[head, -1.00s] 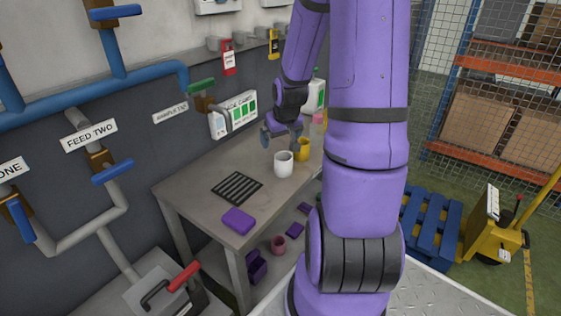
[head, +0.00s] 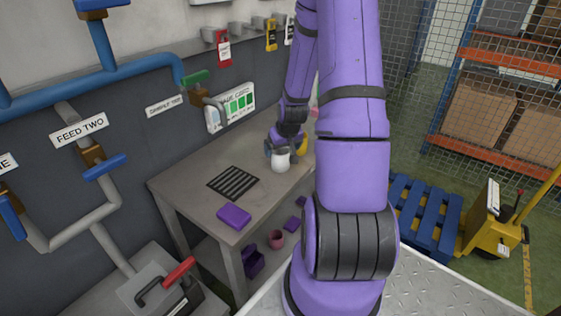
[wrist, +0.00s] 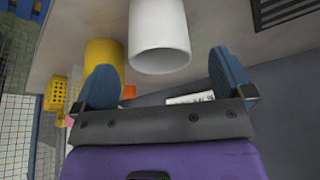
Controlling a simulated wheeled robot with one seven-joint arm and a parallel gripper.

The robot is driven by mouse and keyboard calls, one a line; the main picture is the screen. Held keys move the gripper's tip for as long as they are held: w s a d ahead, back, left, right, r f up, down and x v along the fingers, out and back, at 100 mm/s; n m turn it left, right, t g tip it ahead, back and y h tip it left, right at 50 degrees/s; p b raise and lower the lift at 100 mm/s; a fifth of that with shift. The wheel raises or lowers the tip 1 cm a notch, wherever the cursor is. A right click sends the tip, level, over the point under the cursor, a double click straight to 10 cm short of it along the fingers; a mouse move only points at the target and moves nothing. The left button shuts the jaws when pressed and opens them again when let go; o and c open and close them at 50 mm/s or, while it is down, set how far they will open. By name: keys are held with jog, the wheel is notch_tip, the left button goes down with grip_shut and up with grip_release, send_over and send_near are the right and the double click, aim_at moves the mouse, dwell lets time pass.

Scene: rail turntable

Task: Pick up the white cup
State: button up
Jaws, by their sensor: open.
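The white cup (head: 281,160) stands on the grey table, partly covered by my gripper in the head view. In the wrist view the white cup (wrist: 160,40) shows large, just beyond the space between my fingertips. My gripper (wrist: 165,80) is open and empty, with a blue finger on each side. In the head view my gripper (head: 280,146) is right at the cup, on its far side. I cannot tell whether a finger touches it. A yellow cup (wrist: 104,55) is beside the white cup, close to one finger; it is mostly hidden in the head view.
On the table (head: 180,180) lie a black slotted grate (head: 233,181) and a purple block (head: 234,216). A wall with pipes and a sign (head: 238,103) runs behind it. A mauve cup (head: 276,239) and purple pieces are on the lower shelf.

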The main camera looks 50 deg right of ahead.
jog(key=shift+x, duration=2.5)
jog(key=c, duration=1)
